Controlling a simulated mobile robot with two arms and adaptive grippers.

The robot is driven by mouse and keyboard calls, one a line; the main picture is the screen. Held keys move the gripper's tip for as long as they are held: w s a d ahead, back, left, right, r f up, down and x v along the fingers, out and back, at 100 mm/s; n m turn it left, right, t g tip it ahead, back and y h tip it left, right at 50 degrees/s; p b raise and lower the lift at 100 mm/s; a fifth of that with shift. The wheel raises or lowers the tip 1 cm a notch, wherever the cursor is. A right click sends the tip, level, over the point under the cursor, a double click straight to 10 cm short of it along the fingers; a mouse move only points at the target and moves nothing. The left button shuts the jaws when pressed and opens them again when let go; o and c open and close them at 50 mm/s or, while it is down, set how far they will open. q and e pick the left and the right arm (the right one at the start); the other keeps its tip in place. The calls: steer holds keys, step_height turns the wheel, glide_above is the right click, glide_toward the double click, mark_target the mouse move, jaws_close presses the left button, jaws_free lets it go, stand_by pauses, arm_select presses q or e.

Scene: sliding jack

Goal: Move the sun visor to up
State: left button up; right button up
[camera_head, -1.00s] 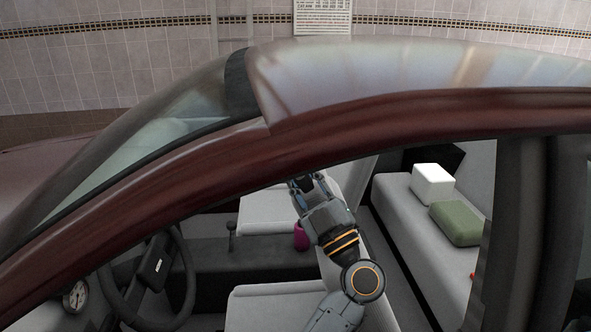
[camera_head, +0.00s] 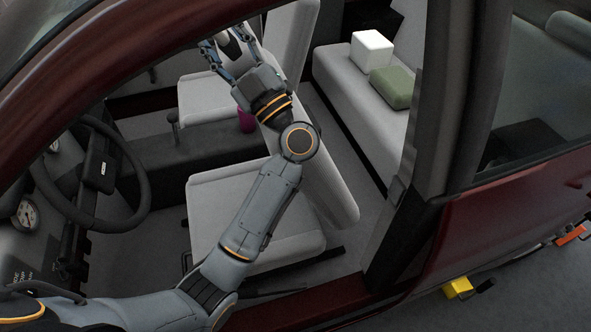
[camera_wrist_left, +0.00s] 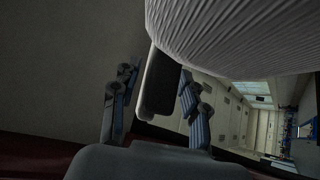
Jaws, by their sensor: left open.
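My left gripper (camera_head: 227,40) reaches through the car's side opening, high inside the cabin near the front seats. Its fingers are spread apart. In the left wrist view the open gripper (camera_wrist_left: 156,85) has a dark panel with a pale rim (camera_wrist_left: 160,83) between and beyond its fingers. This panel may be the sun visor, but I cannot be sure. A pale ribbed surface (camera_wrist_left: 240,35) fills the upper right of that view, and I cannot tell what it is. The sun visor cannot be made out in the head view. My right gripper is not in view.
The dark red roof frame (camera_head: 110,75) lies close to the arm. Grey seats (camera_head: 215,205) surround the arm. A white box (camera_head: 372,50) and a green cushion (camera_head: 391,88) lie on the rear seat.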

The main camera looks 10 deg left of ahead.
arm_select(q)
steer(key=shift+s+a+f+m+t+h+b, duration=0.55)
steer(key=shift+s+a+m+t+h+b, duration=0.5)
steer(key=shift+a+m+t+h, duration=1.5)
steer(key=shift+s+a+f+m+t+h+b, duration=0.55)
steer(key=shift+s+a+m+t+h+b, duration=0.65)
steer(key=shift+m+t, duration=2.7)
steer(key=s+d+f+m+g+b, duration=0.25)
steer(key=s+d+f, duration=0.35)
steer(key=s+f, duration=0.3)
steer(key=w+d+f+m+t+h, duration=0.1)
steer(key=d+m+h, duration=0.5)
steer(key=h, duration=0.4)
steer(key=w+d+f+m+t+h, duration=0.1)
steer(key=d+m+t+h, duration=0.1)
steer(key=d+m+h, duration=0.7)
steer(key=d+f+g+h, duration=0.1)
steer(key=f+g+h, duration=0.2)
steer(key=f+g, duration=0.1)
steer(key=d+f+m+g+h, duration=0.1)
steer(key=d+f+g+h, duration=0.1)
steer(key=f, duration=0.4)
steer(key=g+h, duration=0.1)
steer(key=g, duration=0.1)
steer(key=shift+d+f+g, duration=0.3)
steer(key=shift+f, duration=0.1)
steer(key=shift+s, duration=0.1)
